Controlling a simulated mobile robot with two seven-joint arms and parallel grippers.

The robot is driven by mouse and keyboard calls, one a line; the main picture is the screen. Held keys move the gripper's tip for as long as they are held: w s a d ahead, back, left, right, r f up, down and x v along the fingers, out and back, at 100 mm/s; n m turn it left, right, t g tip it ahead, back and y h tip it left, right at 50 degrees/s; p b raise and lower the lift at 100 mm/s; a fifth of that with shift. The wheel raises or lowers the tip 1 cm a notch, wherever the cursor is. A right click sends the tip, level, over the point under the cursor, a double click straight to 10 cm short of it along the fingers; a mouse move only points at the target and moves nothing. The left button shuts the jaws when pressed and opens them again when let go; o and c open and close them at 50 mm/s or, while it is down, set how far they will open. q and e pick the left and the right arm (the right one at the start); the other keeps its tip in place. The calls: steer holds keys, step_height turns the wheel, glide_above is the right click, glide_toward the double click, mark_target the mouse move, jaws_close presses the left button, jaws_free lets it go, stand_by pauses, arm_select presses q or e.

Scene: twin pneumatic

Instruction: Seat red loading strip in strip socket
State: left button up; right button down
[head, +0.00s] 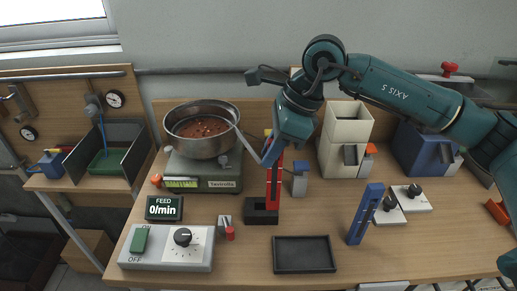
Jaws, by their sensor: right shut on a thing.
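The red loading strip (273,186) stands upright, its lower end at the black strip socket (262,217). From this view I cannot tell whether its foot is inside the socket or just above or behind it. My right gripper (269,152) comes down from the upper right and is shut on the upper part of the red strip. The gripper and wrist partly hide the strip's top. My left gripper is not in view.
A metal bowl (201,144) on a scale (204,177) stands close left of my gripper. A small grey-blue block (300,183) and cream hopper (345,135) stand right. A blue strip (366,214) stands tilted near an empty black tray (304,266). A control box (150,264) is front left.

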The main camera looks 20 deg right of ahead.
mark_target(259, 157)
arm_select(q)
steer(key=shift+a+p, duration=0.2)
steer(key=shift+p, duration=0.25)
arm_select(e)
steer(key=w+a+f, duration=0.1)
steer(key=w+f, duration=0.1)
steer(key=shift+w+a+f, duration=0.2)
steer(key=shift+w+a, duration=0.15)
steer(key=shift+w, duration=0.05)
steer(key=shift+f+b, duration=0.65)
steer(key=shift+b, duration=0.1)
steer(key=c, duration=1.4)
jaws_free()
steer(key=shift+c, duration=0.2)
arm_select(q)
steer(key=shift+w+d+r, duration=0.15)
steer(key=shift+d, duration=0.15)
arm_select(e)
steer(key=shift+o, duration=0.4)
steer(key=shift+r, duration=0.1)
